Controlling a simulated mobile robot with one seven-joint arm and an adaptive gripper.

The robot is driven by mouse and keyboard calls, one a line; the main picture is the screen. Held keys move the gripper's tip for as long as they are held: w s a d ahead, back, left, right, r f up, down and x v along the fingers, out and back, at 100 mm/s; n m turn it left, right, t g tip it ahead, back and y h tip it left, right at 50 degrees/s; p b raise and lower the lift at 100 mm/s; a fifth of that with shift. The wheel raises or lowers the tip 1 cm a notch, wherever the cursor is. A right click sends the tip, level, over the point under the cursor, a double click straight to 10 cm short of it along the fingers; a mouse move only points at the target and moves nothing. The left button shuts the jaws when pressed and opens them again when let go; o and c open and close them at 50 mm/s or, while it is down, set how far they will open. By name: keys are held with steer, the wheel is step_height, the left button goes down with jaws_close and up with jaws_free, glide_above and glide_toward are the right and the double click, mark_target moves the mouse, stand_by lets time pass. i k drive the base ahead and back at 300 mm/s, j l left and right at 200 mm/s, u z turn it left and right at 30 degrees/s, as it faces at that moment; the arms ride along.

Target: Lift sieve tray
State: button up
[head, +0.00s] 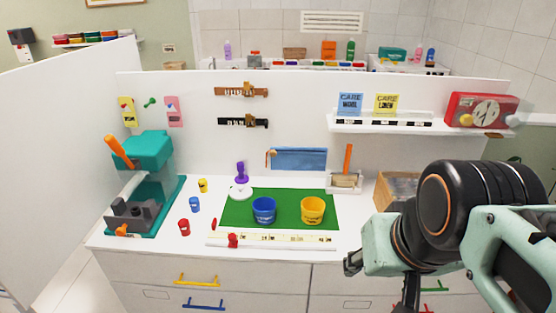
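I cannot pick out a sieve tray with certainty. A brown, open-topped box (396,187) stands at the right end of the white counter, and my arm hides part of it. My gripper (380,280) seems to be at the lower right, in front of the counter's front edge, below my large black and mint-green arm. Only dark parts of it show, and its fingers are not clear. I see nothing held in it.
A green mat (235,212) bears a blue cup (264,210) and a yellow cup (312,209). A teal machine (148,165) stands at the left. A white rail (285,241) lies along the front. A shelf (380,122) and red box (482,110) are above right.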

mark_target(398, 182)
steer(key=z, duration=0.8)
steer(key=i+j+z, duration=0.35)
steer(key=i+j+u, duration=0.1)
steer(key=i+z, duration=0.15)
steer(key=k, duration=0.05)
